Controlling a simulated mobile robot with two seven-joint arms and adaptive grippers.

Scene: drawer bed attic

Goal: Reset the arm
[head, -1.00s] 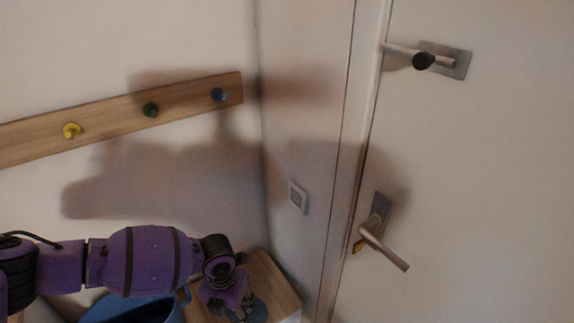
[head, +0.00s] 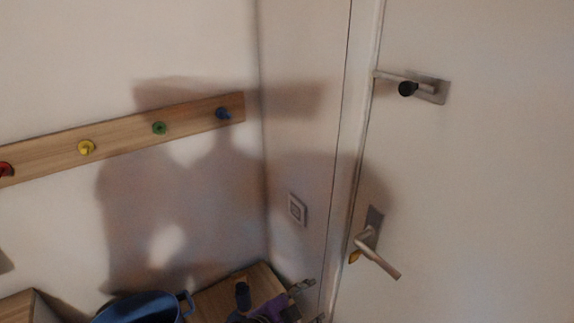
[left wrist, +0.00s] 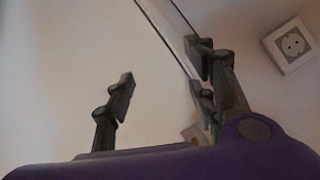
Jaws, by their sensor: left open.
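My left arm is purple with dark fingers. In the head view its gripper (head: 306,302) sits low at the bottom edge, in front of the wooden furniture top and near the corner by the door. Only part of the arm shows there. In the left wrist view the gripper (left wrist: 163,90) has its dark fingers spread apart with nothing between them. My right gripper is in neither view.
A white door with a lever handle (head: 376,257) and an upper latch (head: 410,87) stands at right. A peg rail (head: 120,132) hangs on the left wall. A wall switch (head: 297,209) is near the corner. A blue bucket (head: 140,309) stands beside the wooden top (head: 226,292).

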